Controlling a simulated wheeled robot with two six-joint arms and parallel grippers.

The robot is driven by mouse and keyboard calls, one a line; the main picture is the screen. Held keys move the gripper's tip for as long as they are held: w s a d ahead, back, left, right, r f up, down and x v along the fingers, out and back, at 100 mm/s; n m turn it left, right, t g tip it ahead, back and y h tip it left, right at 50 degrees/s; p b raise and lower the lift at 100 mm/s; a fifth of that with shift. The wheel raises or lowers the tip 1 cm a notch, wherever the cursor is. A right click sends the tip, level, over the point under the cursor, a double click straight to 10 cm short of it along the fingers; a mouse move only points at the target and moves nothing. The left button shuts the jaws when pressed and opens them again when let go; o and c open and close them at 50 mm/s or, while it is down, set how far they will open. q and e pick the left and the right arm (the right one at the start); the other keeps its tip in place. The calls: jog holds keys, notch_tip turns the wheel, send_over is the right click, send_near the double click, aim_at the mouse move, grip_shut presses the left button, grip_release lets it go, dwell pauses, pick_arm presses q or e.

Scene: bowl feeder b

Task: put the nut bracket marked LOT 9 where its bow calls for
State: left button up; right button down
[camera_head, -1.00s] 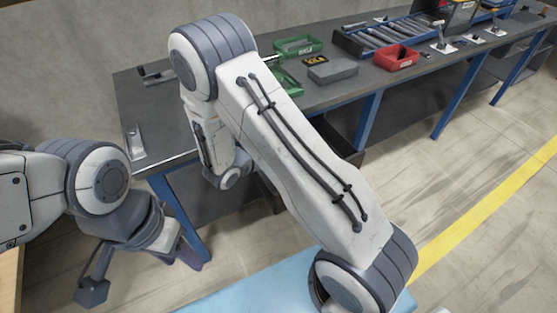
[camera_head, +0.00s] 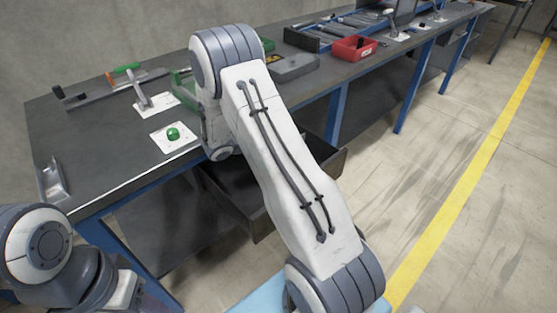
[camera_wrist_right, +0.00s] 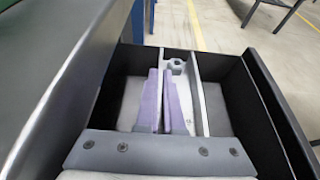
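In the right wrist view my right gripper (camera_wrist_right: 161,100) points into an open drawer (camera_wrist_right: 270,100). Its purple fingers lie close together with only a thin gap, and I see nothing between them. A small grey part with a round hole (camera_wrist_right: 176,65), perhaps the nut bracket, lies just beyond the fingertips against a divider. No LOT mark or bow is readable. I cannot tell whether the fingers touch it. In the head view the right gripper is hidden behind my arm. My left arm shows at the lower left; its gripper is out of the picture.
The dark bench (camera_head: 95,130) carries a green button on a white plate (camera_head: 173,133), a lever on a white plate (camera_head: 150,100), a metal bracket-like piece (camera_head: 53,182), a red bin (camera_head: 353,49) and a grey block (camera_head: 291,66). The drawer (camera_head: 255,205) stands out below the bench.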

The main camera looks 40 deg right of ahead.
notch_tip(320, 180, down, 9)
jog(key=shift+r+b, duration=0.15)
jog(key=shift+b, duration=0.35)
jog(key=shift+s+f, duration=0.1)
jog(key=shift+f, duration=0.15)
jog(key=c, duration=1)
grip_release()
jog(key=shift+r, duration=0.1)
jog(key=shift+c, duration=0.2)
jog(key=shift+r, duration=0.1)
